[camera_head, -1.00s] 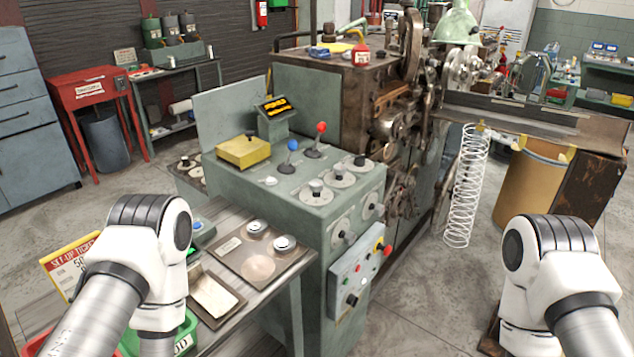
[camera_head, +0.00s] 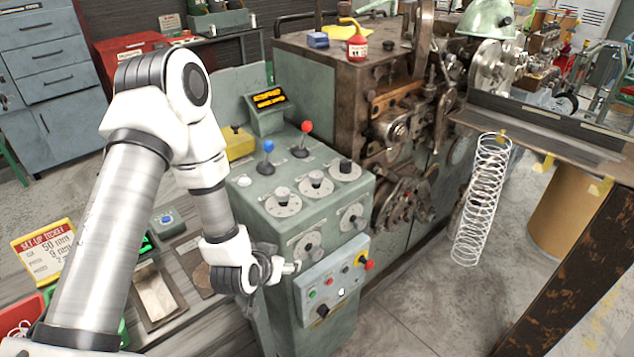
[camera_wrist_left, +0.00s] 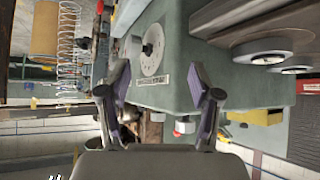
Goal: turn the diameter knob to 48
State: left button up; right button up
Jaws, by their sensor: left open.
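The green console (camera_head: 275,225) carries several knobs on round pale dials. Three dials sit on its sloped top, including one at the left (camera_head: 283,204); two are on its front face, a lower-left front knob (camera_head: 308,246) and an upper-right one (camera_head: 351,217). I cannot read which is the diameter knob. My left gripper (camera_head: 290,268) is beside the front face, just left of the lower-left front knob. In the left wrist view, the open, empty gripper (camera_wrist_left: 158,85) faces the green panel, with a dial knob (camera_wrist_left: 150,47) beyond its fingertips. My right gripper is out of view.
A button box (camera_head: 332,281) with a red knob juts from the console front, close to my left gripper. Blue and red levers (camera_head: 306,140) stand on top. A ticket (camera_head: 44,250) reads 50 mm. A wire spring (camera_head: 482,200) hangs at right. Floor is clear in front.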

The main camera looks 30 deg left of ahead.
pick_arm(q)
jog(key=shift+t, duration=0.6)
jog(key=w+r, duration=0.3)
jog(key=shift+a+r, duration=0.1)
jog(key=shift+a, duration=0.3)
jog(key=r, duration=0.1)
jog(key=w+a+r, duration=0.1)
jog(key=t, duration=0.1)
jog(key=shift+w+a+r+y, duration=0.3)
jog(key=shift+r+y, duration=0.1)
jog(key=n+t+y, duration=0.1)
jog(key=t, duration=0.1)
send_near(282, 191)
jog(key=w+a, duration=0.1)
jog(key=w, duration=0.1)
jog(key=x, duration=0.2)
jog(key=p+x, duration=0.1)
jog(key=x, duration=0.2)
jog(key=p+x, duration=0.1)
jog(key=x, duration=0.1)
jog(key=shift+w+d+f, duration=0.1)
jog(key=shift+d+f, duration=0.25)
jog(key=shift+w+a+f, duration=0.2)
jog(key=shift+w+f, duration=0.05)
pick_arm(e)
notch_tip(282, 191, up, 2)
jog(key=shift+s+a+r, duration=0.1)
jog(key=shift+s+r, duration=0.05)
